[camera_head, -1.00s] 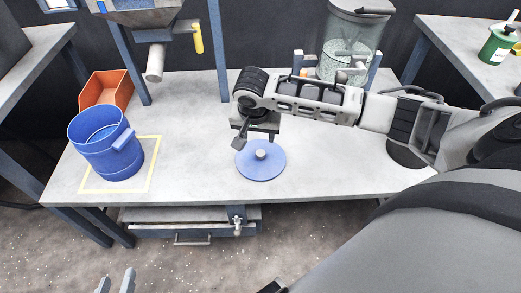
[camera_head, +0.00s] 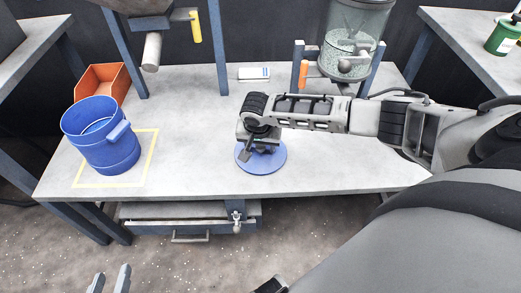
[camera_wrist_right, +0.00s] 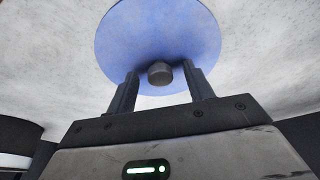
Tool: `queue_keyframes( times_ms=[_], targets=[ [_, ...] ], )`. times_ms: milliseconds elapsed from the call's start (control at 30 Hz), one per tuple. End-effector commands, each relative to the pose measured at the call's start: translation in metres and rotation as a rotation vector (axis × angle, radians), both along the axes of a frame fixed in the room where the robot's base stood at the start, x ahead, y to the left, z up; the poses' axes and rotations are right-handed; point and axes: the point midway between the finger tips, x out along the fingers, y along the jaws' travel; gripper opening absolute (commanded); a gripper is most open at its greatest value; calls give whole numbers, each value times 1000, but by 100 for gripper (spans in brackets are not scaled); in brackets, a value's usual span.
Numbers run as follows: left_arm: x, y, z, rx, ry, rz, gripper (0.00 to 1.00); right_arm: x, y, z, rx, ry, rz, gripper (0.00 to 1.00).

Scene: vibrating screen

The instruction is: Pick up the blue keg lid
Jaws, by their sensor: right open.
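The blue keg lid (camera_head: 264,162) is a flat disc lying on the grey table (camera_head: 200,170) near its front edge. In the head view the right gripper (camera_head: 258,148) is low over the lid and hides the knob. My left gripper (camera_head: 108,278) is at the bottom left edge, its two fingers apart and empty, well away from the lid.
A blue keg (camera_head: 103,135) stands open inside a yellow outline (camera_head: 148,165) at the left of the table. An orange bin (camera_head: 103,80) is behind it. A clear hopper (camera_head: 350,45) stands at the back right, and a small white box (camera_head: 254,73) lies at the back.

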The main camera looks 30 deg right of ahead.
Motion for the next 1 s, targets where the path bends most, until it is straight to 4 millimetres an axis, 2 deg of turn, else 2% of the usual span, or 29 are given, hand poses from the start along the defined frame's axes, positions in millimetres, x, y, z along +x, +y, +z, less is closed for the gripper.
queue_keyframes(
  times_ms=[67,100,267,667,767,900,1000],
  targets=[
    [-1,0,0,0,1,-1,36,0,0,1,1,-1,0,52],
    [-1,0,0,0,1,-1,36,0,0,1,0,0,0,46],
    [-1,0,0,0,3,-1,36,0,0,1,0,0,0,2],
    [-2,0,-2,1,10,-2,36,0,0,6,0,-2,-1,2],
    [-1,0,0,2,12,-1,36,1,0,15,2,-3,0,2],
    [0,0,4,3,14,-1,36,1,1,38,1,-3,1,2],
    [1,0,10,3,16,0,36,-5,20,58,5,-2,4,2]
  ],
)
